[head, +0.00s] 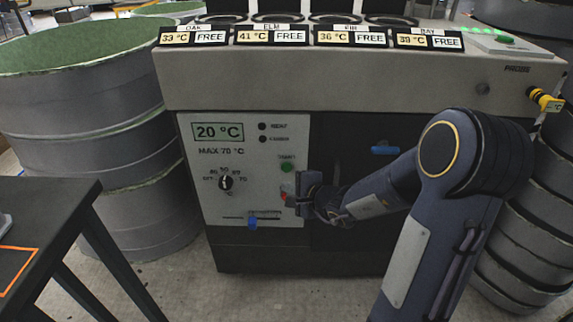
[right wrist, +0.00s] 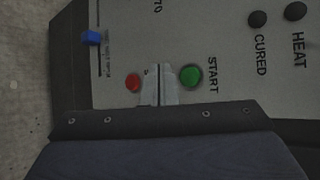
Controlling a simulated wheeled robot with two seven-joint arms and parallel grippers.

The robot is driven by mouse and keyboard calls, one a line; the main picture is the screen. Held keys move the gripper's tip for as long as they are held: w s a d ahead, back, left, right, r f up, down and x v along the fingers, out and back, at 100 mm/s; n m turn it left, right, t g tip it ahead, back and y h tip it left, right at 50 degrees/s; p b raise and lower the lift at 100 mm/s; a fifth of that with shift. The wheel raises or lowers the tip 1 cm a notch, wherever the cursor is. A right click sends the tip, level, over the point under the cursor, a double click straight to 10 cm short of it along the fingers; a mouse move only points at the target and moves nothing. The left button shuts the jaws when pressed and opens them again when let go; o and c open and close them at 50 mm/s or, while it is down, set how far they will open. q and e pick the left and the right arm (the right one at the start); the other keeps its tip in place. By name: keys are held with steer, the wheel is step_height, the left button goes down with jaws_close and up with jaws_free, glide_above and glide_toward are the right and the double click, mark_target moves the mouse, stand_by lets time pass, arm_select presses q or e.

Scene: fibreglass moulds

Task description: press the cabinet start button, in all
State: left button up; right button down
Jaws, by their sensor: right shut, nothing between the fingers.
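The cabinet (head: 260,80) stands ahead with a light control panel (head: 215,150) on its front. The green START button (head: 287,167) sits on the right part of the panel; it is also clear in the right wrist view (right wrist: 191,76). My right gripper (head: 291,200) is shut and empty in front of the panel, just below the green button in the head view. In the right wrist view its fingertips (right wrist: 160,84) lie between the green button and a red button (right wrist: 133,82). I cannot tell whether they touch the panel. My left gripper is not in view.
The panel holds a dial (head: 226,182), a 20 °C display (head: 218,131), HEAT and CURED lamps and a blue slider (head: 252,222). A yellow probe (head: 545,100) hangs at the cabinet's right. Large round moulds (head: 90,110) stand left; a dark table (head: 45,210) is at front left.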

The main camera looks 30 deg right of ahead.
mark_target(283, 171)
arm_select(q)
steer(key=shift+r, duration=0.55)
arm_select(e)
steer(key=w+d, duration=0.1)
steer(key=w, duration=0.1)
steer(key=w+d, duration=0.1)
steer(key=shift+w+d, duration=0.15)
steer(key=shift+w, duration=0.25)
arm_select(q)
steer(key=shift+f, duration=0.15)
arm_select(e)
steer(key=shift+w, duration=0.15)
stand_by(1.0)
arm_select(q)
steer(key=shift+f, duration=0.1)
arm_select(e)
steer(key=shift+w+d, duration=0.2)
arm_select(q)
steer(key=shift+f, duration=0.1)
arm_select(e)
steer(key=shift+w+d, duration=0.25)
steer(key=shift+w, duration=0.1)
stand_by(0.5)
arm_select(q)
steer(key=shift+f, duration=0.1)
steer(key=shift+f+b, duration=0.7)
steer(key=shift+b, duration=0.25)
arm_select(e)
steer(key=shift+s+a, duration=0.45)
steer(key=shift+s, duration=0.25)
